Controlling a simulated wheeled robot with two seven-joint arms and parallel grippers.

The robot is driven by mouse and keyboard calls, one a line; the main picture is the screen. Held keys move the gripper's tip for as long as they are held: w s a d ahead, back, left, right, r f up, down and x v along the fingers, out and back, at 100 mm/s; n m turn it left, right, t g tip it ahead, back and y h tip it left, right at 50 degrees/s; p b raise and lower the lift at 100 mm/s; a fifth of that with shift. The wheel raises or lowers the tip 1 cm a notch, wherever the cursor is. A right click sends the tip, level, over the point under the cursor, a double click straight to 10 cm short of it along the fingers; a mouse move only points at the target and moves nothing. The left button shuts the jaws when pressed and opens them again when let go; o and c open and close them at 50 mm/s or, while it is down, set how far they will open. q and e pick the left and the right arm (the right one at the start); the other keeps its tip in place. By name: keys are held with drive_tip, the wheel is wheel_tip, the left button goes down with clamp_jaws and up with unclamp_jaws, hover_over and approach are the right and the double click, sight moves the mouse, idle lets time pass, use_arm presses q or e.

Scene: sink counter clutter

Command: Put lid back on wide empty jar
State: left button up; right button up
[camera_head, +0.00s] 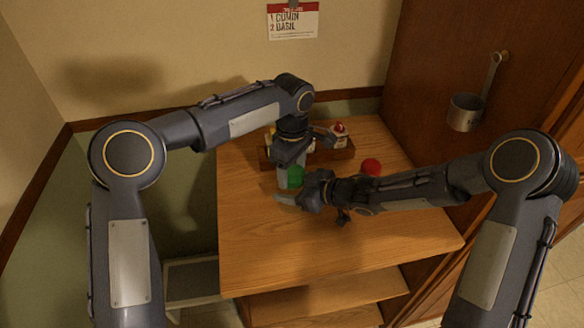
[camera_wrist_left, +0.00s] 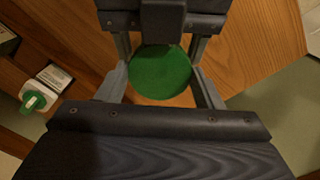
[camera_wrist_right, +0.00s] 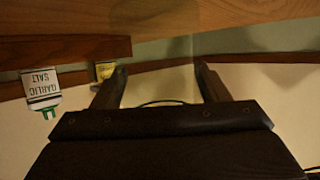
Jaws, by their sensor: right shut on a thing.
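The green round lid (camera_wrist_left: 160,72) lies between my left gripper's fingertips (camera_wrist_left: 161,55) in the left wrist view, its edges close to both fingers. Whether the fingers press on it is unclear. In the head view the green lid (camera_head: 296,177) shows just below my left gripper (camera_head: 291,160), which points down. My right gripper (camera_head: 296,198) comes in low from the right, just below the lid. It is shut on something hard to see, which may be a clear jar. Only a faint dark curve shows between its fingers (camera_wrist_right: 160,85) in the right wrist view.
A wooden rack (camera_head: 343,153) with spice containers stands at the back. A garlic salt bottle (camera_wrist_right: 41,88) shows in the right wrist view. A red round thing (camera_head: 371,167) is at right. The front of the wooden counter (camera_head: 330,248) is clear. A metal cup (camera_head: 465,112) hangs at right.

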use_arm(q)
drive_tip(key=c, duration=0.5)
drive_tip(key=m, duration=0.6)
drive_tip(key=o, duration=1.1)
drive_tip(key=shift+r, duration=0.15)
drive_tip(key=shift+r, duration=2.15)
